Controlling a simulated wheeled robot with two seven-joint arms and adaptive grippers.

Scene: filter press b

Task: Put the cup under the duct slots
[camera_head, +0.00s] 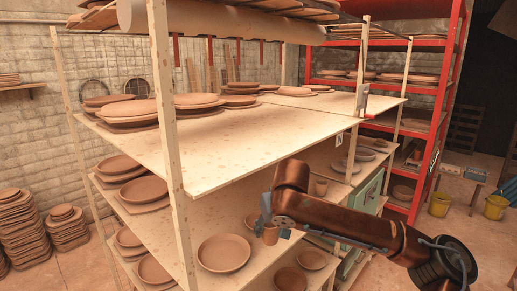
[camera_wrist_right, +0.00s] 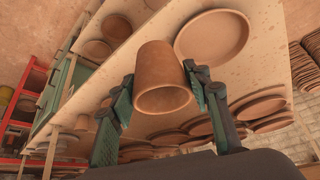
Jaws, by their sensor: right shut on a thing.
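A terracotta cup (camera_head: 271,235) is in the grasp of my right gripper (camera_head: 266,212), over the lower shelf. In the right wrist view the cup (camera_wrist_right: 162,75) sits between the two fingers of the gripper (camera_wrist_right: 163,95), with its open mouth towards the camera. The fingers are shut on its sides. A large round beige duct (camera_head: 220,18) runs along the top of the wooden rack. Several red strips hang below it; I cannot make out the slots clearly. My left gripper is not in view.
The wide upper shelf (camera_head: 250,145) has a bare front area, with stacked plates at its back and left. A dish (camera_head: 224,253) lies on the lower shelf beside the cup. Wooden posts (camera_head: 168,120) stand at the rack's edge. A red rack (camera_head: 432,130) stands at the right.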

